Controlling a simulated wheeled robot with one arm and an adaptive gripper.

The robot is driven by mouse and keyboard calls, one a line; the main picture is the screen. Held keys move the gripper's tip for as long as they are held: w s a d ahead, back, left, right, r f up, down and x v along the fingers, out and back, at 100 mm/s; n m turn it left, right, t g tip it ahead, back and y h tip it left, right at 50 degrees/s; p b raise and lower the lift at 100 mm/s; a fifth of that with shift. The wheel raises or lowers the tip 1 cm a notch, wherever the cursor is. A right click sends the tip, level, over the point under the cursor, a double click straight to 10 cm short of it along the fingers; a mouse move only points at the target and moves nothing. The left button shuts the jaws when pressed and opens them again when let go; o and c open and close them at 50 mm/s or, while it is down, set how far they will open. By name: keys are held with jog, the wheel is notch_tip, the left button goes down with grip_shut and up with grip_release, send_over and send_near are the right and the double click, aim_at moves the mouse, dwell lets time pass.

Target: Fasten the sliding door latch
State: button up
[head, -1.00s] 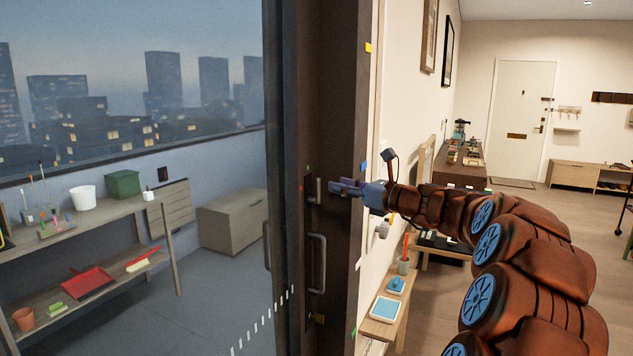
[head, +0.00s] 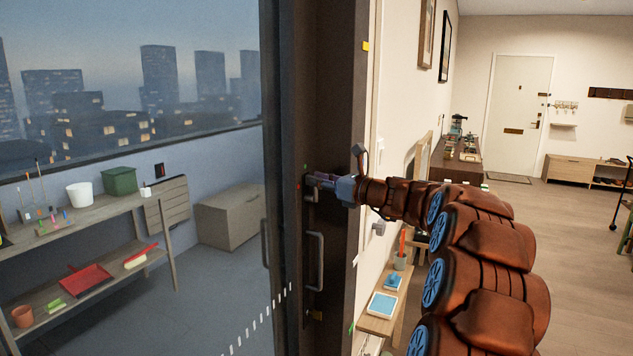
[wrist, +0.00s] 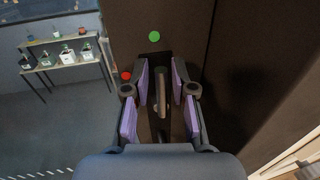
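The sliding door (head: 286,130) has a dark frame around a large glass pane. Its latch (wrist: 161,88) is a dark upright lever on a plate, seen in the wrist view between my gripper's fingers. In the head view the latch (head: 311,192) is mostly hidden behind my gripper (head: 318,182), which is at the door edge above the long pull handle (head: 316,262). My gripper (wrist: 160,84) is open, with purple pads on both sides of the lever and visible gaps. A green dot (wrist: 154,36) and a red dot (wrist: 126,76) show near the latch.
The dark door jamb (head: 337,120) stands just right of the latch. Beyond the glass are a shelf (head: 90,220) and a grey cabinet (head: 231,215). A small wooden table (head: 372,326) stands below my arm at right.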

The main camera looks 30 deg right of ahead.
grip_shut()
jog(key=shift+f, duration=0.1)
